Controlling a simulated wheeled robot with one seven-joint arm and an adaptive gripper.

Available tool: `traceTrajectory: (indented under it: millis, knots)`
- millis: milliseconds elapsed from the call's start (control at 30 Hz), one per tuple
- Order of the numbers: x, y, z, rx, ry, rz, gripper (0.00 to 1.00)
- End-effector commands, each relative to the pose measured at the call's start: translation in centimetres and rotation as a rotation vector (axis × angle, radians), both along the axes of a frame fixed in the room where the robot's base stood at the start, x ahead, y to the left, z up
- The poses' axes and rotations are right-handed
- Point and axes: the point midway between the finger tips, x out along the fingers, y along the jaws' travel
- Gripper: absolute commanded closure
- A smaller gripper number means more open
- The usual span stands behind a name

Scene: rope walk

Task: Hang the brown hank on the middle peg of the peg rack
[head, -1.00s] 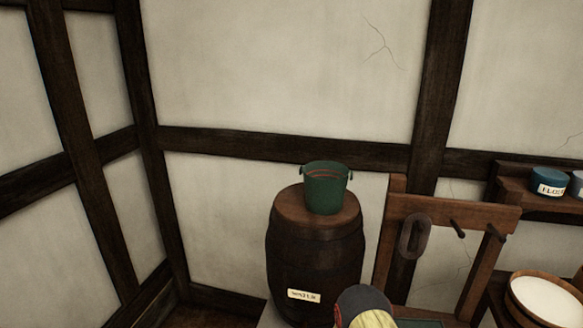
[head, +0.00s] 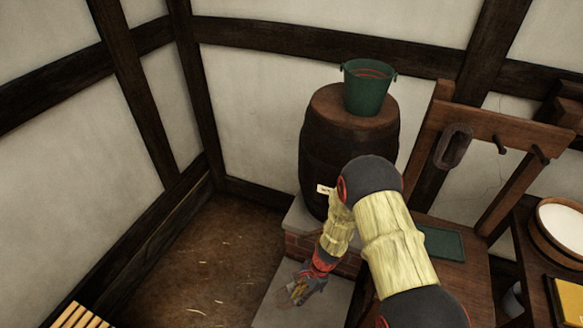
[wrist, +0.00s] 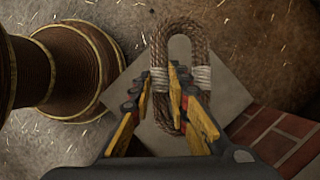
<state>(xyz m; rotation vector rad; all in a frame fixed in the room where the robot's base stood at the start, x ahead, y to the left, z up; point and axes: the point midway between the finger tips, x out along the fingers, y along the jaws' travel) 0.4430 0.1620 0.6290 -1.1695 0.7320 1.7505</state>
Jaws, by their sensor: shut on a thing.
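The brown hank (wrist: 200,48) is an oblong loop of rope with pale bindings on both sides. My gripper (wrist: 163,84) is shut on one side of it in the wrist view. In the head view my gripper (head: 303,288) is low, over the pale slab, with the hank small and hard to make out. The wooden peg rack (head: 470,122) stands at the right, above and well away from my gripper. A dark grey hank (head: 453,147) hangs at its left. The middle peg (head: 500,144) is bare, and so is the right peg (head: 540,154).
A barrel (head: 325,150) with a green bucket (head: 368,88) on top stands left of the rack. A table with a green mat (head: 443,243) is below the rack. A round tub (head: 562,228) is at the right. A large brown spool (wrist: 75,65) lies left in the wrist view.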

Motion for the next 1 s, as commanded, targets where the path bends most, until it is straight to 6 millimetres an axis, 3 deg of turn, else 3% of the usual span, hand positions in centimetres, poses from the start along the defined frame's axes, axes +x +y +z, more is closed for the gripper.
traceTrajectory:
  millis: [267, 367, 533, 800, 1000]
  knots:
    - [-0.4, -1.6, 4.0, 0.000, -0.004, 0.314, 1.00]
    - [-0.3, -3.1, 5.6, -0.002, -0.005, 0.448, 1.00]
    - [0.6, -7.2, 9.1, -0.002, -0.004, 0.705, 1.00]
    - [5.0, -14.9, 15.4, -0.004, -0.003, 1.038, 1.00]
    - [8.6, -16.7, 18.9, -0.001, -0.001, 1.118, 1.00]
